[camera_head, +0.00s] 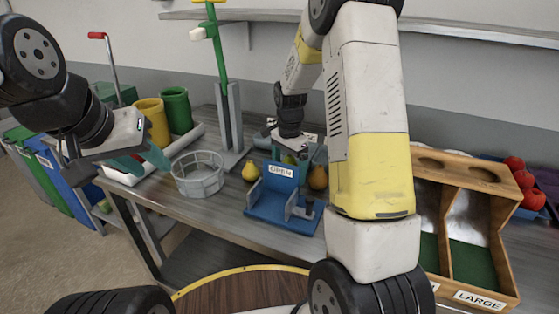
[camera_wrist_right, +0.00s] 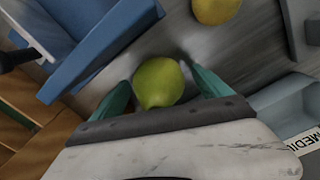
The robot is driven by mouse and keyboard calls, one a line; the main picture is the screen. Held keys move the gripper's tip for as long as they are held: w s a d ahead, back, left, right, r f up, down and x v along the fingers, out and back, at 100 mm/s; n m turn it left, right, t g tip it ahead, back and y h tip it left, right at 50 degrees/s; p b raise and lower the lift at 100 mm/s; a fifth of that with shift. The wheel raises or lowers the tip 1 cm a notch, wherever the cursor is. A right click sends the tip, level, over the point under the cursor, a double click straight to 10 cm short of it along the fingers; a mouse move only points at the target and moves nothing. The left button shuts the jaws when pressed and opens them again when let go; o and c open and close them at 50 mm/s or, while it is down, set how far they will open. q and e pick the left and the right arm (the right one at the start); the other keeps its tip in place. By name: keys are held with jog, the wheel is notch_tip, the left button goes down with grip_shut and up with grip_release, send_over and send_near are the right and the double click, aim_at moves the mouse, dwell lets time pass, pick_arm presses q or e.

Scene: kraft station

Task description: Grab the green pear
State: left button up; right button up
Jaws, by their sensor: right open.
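The green pear (camera_wrist_right: 158,80) lies between the two teal fingers of my right gripper (camera_wrist_right: 162,90) in the right wrist view. The fingers are open on either side of it, and its lower end is close to the gripper's palm. In the head view my right gripper (camera_head: 291,157) points down behind the blue OPEN stand, and the pear there is mostly hidden. A yellow pear (camera_wrist_right: 215,10) lies apart from the fingers; a yellow pear also shows in the head view (camera_head: 251,172). My left gripper (camera_head: 145,162) is open and empty at the left.
The blue OPEN stand (camera_head: 260,205) is close in front of my right gripper. Another yellow-orange fruit (camera_head: 318,178) sits right of it. A grey round basket (camera_head: 198,174) stands to the left. A wooden sorting box (camera_head: 508,240) and red fruit (camera_head: 533,199) are at the right.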

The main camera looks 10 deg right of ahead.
jog(key=shift+f, duration=0.25)
jog(key=c, duration=1.6)
jog(key=shift+c, duration=0.3)
jog(key=shift+r, duration=0.15)
